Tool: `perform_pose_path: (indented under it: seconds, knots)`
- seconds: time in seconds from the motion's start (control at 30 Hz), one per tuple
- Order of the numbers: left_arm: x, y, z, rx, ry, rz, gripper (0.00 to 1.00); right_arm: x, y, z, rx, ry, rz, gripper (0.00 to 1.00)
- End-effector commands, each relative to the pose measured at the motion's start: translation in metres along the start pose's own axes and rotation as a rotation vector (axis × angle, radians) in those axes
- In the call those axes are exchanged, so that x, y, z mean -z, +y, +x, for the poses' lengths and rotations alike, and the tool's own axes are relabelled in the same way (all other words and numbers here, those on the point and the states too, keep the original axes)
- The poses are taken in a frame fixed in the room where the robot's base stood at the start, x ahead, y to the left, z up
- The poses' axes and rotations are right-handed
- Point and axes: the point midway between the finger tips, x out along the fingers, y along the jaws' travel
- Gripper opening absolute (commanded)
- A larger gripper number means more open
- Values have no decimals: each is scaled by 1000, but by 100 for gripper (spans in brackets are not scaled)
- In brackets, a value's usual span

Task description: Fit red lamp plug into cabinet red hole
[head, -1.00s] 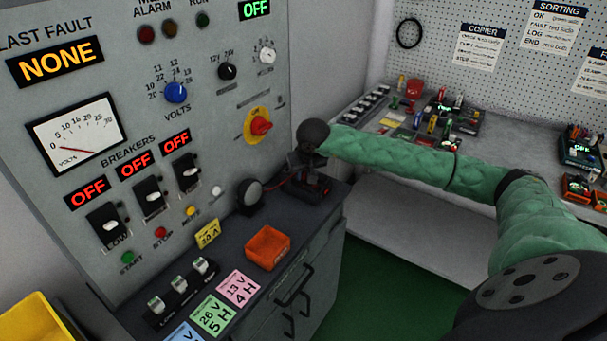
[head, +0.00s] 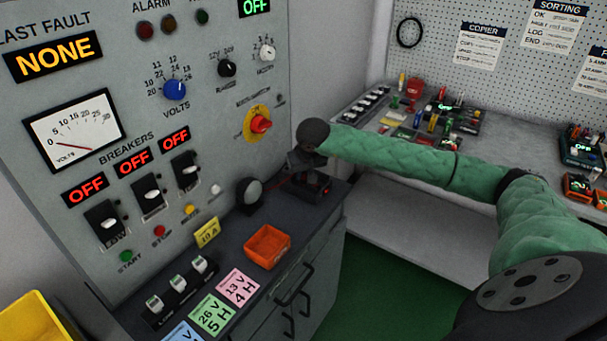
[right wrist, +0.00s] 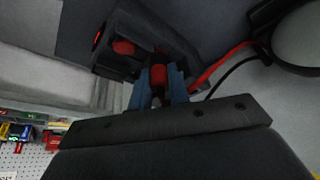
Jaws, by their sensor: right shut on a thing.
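My right gripper (right wrist: 159,88) is shut on the red lamp plug (right wrist: 159,72), which shows between its blue fingers in the right wrist view. A dark box (right wrist: 145,35) is just beyond the fingers, with a round red part (right wrist: 122,47) on its face; I cannot tell if that is the red hole. In the head view this box (head: 316,188) sits at the far end of the cabinet top (head: 222,262), below my right gripper (head: 305,162). The round lamp (head: 249,196) stands left of it. A red cable (right wrist: 222,62) and a black one run toward the lamp. My left gripper is out of view.
The grey panel (head: 215,120) with breakers and knobs rises behind the cabinet top. An orange tray (head: 267,247), coloured cards and a small switch block (head: 180,290) lie nearer. A workbench (head: 400,205) with several small devices stands at the back right.

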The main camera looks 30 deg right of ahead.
Motion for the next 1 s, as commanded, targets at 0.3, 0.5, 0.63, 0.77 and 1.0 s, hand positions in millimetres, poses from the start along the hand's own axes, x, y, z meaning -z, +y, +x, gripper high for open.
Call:
perform_pose_path:
  seconds: [0.3,0.5,0.63,0.77,1.0]
  knots:
    - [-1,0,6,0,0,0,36,-1,0,3,0,0,0,3]
    - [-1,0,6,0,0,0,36,-1,0,3,0,0,0,3]
    - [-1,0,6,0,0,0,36,-1,0,3,0,0,0,3]
    - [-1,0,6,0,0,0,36,-1,0,3,0,0,0,40]
    - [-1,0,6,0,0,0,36,-2,-2,3,3,0,-1,43]
